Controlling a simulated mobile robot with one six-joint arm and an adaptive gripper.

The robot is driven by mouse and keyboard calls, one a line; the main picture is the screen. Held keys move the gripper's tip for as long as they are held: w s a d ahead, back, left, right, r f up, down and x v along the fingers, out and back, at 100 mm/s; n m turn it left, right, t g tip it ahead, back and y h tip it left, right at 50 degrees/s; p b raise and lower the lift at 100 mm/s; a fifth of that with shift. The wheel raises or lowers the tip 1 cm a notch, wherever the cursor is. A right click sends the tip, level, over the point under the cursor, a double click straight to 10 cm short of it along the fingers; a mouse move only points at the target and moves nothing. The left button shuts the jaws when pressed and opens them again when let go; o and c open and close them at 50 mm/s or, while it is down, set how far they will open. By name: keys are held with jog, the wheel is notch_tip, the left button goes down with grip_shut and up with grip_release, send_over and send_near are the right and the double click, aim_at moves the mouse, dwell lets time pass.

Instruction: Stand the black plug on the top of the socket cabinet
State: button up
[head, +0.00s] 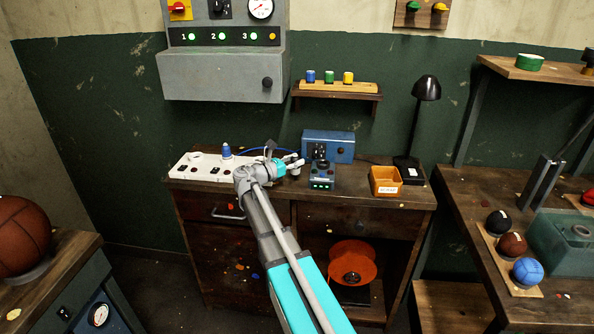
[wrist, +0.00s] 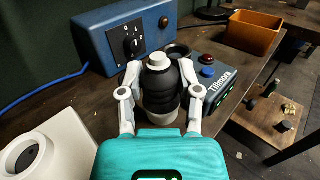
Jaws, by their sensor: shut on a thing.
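The black plug (wrist: 160,88), a rounded black body with a white cap, is upright between the two fingers of my gripper (wrist: 160,92) in the wrist view. My gripper is shut on it. I cannot tell whether its base touches the wood below. In the head view my gripper (head: 293,164) is above the wooden cabinet (head: 250,187), between the white socket strip and the timer box; the plug is hard to make out there. The white socket strip (head: 203,169) lies on the cabinet's left half, with a blue plug (head: 226,152) standing on it.
The timer box (head: 321,176) is just right of my gripper, and a blue switch box (head: 341,148) stands behind. An orange bin (head: 385,181) and a black lamp (head: 410,172) are farther right. A blue cable (wrist: 40,92) runs along the back.

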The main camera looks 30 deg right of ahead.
aim_at(296, 170)
jog(key=shift+w+d+f+b, duration=0.3)
jog(key=shift+w+f+b, duration=0.05)
jog(key=shift+f+b, duration=1.65)
jog(key=shift+f, duration=0.05)
jog(key=shift+f, duration=0.1)
jog(key=o, duration=1.1)
jog(key=shift+c, duration=0.2)
jog(key=shift+r, duration=0.2)
jog(key=s+a, duration=0.2)
jog(key=a, duration=1)
jog(key=shift+s, duration=0.2)
jog(key=shift+d+f, duration=0.1)
